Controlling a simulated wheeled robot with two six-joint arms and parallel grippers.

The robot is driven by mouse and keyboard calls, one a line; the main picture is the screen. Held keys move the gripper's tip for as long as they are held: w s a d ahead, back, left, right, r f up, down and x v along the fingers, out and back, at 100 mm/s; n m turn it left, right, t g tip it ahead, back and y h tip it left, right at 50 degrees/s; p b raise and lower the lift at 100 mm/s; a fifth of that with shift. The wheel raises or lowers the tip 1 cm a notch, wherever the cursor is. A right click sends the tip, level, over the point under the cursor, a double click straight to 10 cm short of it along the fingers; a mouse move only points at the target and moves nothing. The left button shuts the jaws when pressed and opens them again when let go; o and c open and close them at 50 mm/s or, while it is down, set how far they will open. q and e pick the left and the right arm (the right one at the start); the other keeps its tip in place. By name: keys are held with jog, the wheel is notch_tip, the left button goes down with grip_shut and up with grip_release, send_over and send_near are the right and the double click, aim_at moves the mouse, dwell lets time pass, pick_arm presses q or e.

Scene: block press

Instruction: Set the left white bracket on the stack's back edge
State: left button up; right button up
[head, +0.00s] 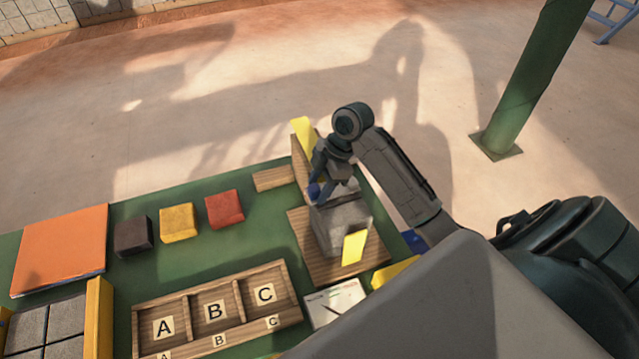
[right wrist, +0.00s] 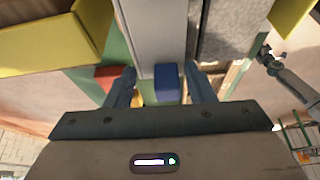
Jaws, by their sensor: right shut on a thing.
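My right gripper (head: 322,180) is at the back of the grey block stack (head: 335,232), which stands on a wooden board (head: 305,250). It is shut on the blue grip (right wrist: 167,83) of a pale bracket (right wrist: 155,35). In the head view the held bracket (head: 345,188) shows as a light strip at the stack's back edge, partly hidden by the gripper. I cannot tell whether it touches the stack. The stack also shows in the right wrist view (right wrist: 230,30), beside the bracket. Another white piece (head: 388,197) with a blue part (head: 413,240) is half hidden by my right arm.
Yellow plates (head: 303,133) (head: 354,248) stand behind and in front of the stack. Black (head: 133,236), yellow (head: 179,222) and red (head: 224,208) blocks lie left. A lettered wooden tray (head: 235,340) and a gauge card (head: 335,303) lie nearer. The green table between is clear.

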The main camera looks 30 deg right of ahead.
jog(key=shift+f, duration=0.2)
jog(key=o, duration=1.1)
jog(key=shift+c, duration=0.2)
jog(key=b+v, duration=0.2)
jog(key=v, duration=0.8)
jog(key=shift+d+r+b, duration=0.2)
jog(key=shift+r+b, duration=0.15)
jog(key=shift+s, duration=0.1)
